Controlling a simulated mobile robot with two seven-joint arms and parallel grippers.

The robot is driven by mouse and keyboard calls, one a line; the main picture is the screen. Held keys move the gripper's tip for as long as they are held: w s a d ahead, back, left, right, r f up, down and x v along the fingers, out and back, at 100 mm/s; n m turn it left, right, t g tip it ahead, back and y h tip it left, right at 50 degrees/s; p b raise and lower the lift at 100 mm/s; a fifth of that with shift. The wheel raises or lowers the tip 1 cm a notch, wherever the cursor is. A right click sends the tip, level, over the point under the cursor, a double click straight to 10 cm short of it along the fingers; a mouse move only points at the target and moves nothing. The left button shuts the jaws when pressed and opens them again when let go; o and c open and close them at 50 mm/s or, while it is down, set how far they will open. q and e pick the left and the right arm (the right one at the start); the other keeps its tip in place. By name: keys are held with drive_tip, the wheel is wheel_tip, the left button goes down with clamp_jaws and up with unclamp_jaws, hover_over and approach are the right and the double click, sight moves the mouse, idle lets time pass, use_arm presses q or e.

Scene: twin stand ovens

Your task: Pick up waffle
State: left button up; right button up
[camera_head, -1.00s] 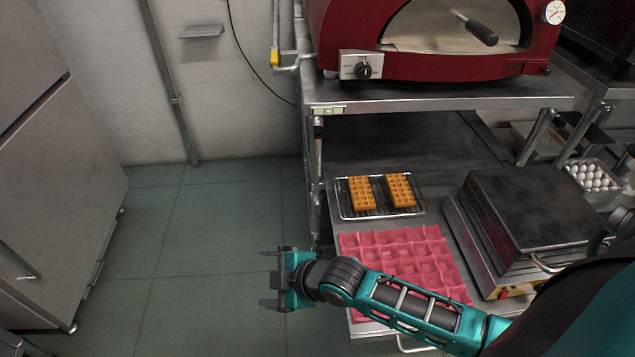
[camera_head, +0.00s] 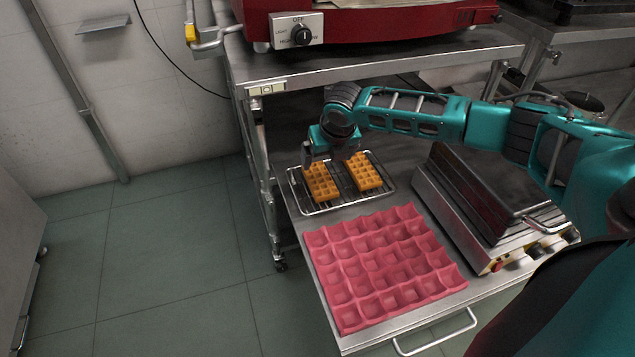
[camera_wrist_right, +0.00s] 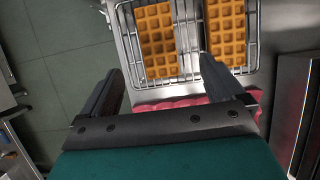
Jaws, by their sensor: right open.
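Two golden waffles, a left one (camera_head: 321,184) and a right one (camera_head: 363,173), lie side by side on a wire rack tray (camera_head: 318,210) on the lower steel shelf. My right gripper (camera_head: 329,156) is open and empty, at the far end of the rack near the left waffle. In the right wrist view, the left waffle (camera_wrist_right: 157,42) shows between and beyond the two spread fingers (camera_wrist_right: 160,72). The right waffle (camera_wrist_right: 227,32) is just beyond the right finger. I cannot tell the gripper's exact height above the rack. My left gripper is not in view.
A pink moulded tray (camera_head: 385,265) lies in front of the rack. A dark-topped waffle iron (camera_head: 480,190) stands to the right. The upper steel shelf (camera_head: 400,66) with a red oven (camera_head: 370,24) overhangs the back. Open floor (camera_head: 165,255) is at left.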

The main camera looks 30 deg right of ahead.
drive_tip(key=b, duration=0.2)
hover_over(319, 177)
drive_tip(key=s, duration=0.3)
drive_tip(key=f, duration=0.5)
drive_tip(key=shift+w+a, duration=0.2)
drive_tip(key=b+x, duration=0.2)
drive_tip(key=x, duration=0.3)
drive_tip(key=shift+a, duration=0.1)
drive_tip(key=shift+w+f, duration=0.1)
drive_tip(key=shift+f, duration=0.1)
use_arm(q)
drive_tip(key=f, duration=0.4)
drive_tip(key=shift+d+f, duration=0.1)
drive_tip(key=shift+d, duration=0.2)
use_arm(e)
drive_tip(key=c, duration=0.9)
